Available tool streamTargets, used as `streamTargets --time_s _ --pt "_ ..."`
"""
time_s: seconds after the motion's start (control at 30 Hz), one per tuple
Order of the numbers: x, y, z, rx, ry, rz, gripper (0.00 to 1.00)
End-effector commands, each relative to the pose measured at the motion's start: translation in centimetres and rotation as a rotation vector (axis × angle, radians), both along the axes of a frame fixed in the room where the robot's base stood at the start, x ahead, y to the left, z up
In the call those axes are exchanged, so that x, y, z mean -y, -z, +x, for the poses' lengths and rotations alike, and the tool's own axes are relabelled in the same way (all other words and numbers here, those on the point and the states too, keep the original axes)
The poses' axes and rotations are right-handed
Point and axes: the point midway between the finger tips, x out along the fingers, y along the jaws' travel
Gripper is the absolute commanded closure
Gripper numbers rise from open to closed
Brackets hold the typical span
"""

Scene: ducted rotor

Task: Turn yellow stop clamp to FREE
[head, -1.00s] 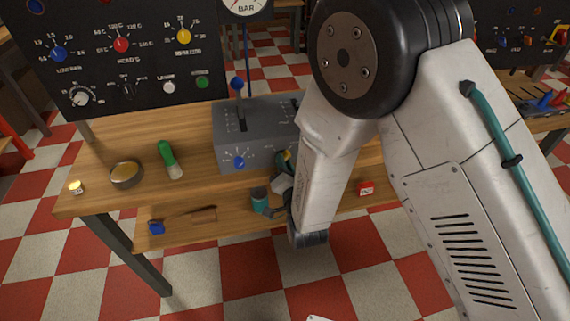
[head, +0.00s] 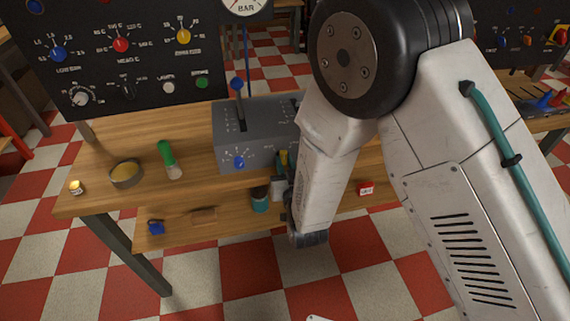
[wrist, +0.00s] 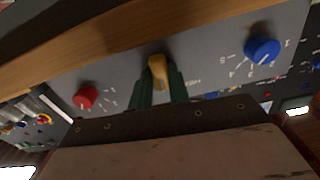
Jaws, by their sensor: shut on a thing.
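The yellow stop clamp (wrist: 158,70) is a small yellow handle on a grey panel, in the middle of the wrist view. My gripper (wrist: 160,86) has its two green fingers on either side of it and is shut on it. In the head view my gripper (head: 283,165) is at the front of the grey box (head: 228,155), low beside the blue knob, partly hidden by my arm. The clamp's pointer and its FREE mark cannot be read.
In the wrist view a red knob (wrist: 86,96) sits left of the clamp and a blue knob (wrist: 263,50) right. A wooden edge (wrist: 130,35) runs close by. A green-handled brush (head: 168,160) and a bowl (head: 126,174) stand on the bench.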

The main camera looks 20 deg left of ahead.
Motion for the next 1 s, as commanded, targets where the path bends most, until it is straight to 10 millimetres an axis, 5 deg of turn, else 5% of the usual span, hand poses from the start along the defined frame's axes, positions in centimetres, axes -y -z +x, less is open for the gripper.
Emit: streamTargets --time_s 1.0 --pt "0.14 -0.02 0.05 0.427 0.000 -0.698 1.00"
